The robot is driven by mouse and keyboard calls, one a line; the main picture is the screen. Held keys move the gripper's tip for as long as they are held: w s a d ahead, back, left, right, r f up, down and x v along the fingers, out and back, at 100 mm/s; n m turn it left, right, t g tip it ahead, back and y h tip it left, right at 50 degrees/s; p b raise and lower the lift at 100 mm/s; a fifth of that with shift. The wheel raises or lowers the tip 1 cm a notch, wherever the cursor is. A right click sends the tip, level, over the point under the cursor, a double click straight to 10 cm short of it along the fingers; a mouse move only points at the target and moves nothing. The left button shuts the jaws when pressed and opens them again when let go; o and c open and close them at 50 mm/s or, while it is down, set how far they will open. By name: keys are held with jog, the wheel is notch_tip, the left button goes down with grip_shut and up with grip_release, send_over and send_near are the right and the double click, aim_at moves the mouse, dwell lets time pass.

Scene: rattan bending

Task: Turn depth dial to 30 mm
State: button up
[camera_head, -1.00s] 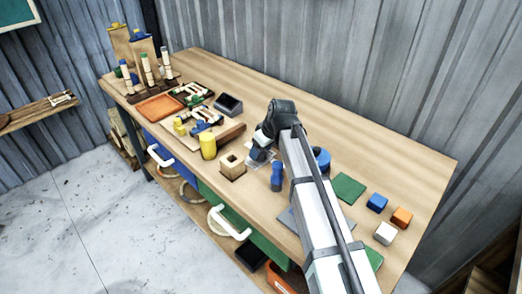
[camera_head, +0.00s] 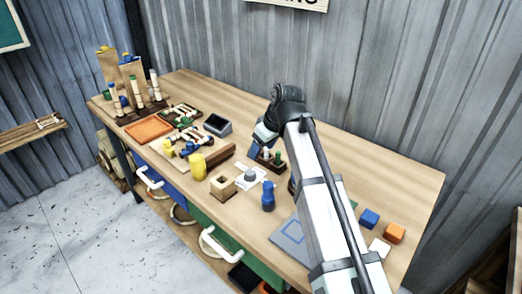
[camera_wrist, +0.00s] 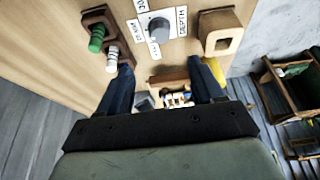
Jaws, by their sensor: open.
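The depth dial (camera_head: 247,177) is a grey round knob on a white card on the workbench, and it shows clear of my gripper in the head view. In the wrist view the dial (camera_wrist: 159,30) is at the top centre, with small white labels around it, one reading DEPTH. Its pointer setting is too small to tell. My gripper (camera_wrist: 165,72) is open, its two dark blue fingers apart with nothing held between them. In the head view my gripper (camera_head: 264,138) is above the bench, behind the dial and apart from it.
A wooden block with a square hole (camera_head: 222,187) and a blue peg-like piece (camera_head: 268,196) stand close to the dial. A dark holder with green and white pegs (camera_wrist: 104,38) is beside it in the wrist view. A yellow cylinder (camera_head: 197,166) is further left. The bench's back strip is clear.

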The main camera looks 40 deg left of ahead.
jog(key=r+n+h, duration=0.1)
jog(key=n+h, duration=0.2)
jog(key=h, duration=0.1)
send_over(251, 172)
notch_tip(251, 172, down, 14)
jog(key=shift+r, duration=0.2)
dwell(0.9)
jog(key=shift+c, duration=0.4)
jog(key=c, duration=1)
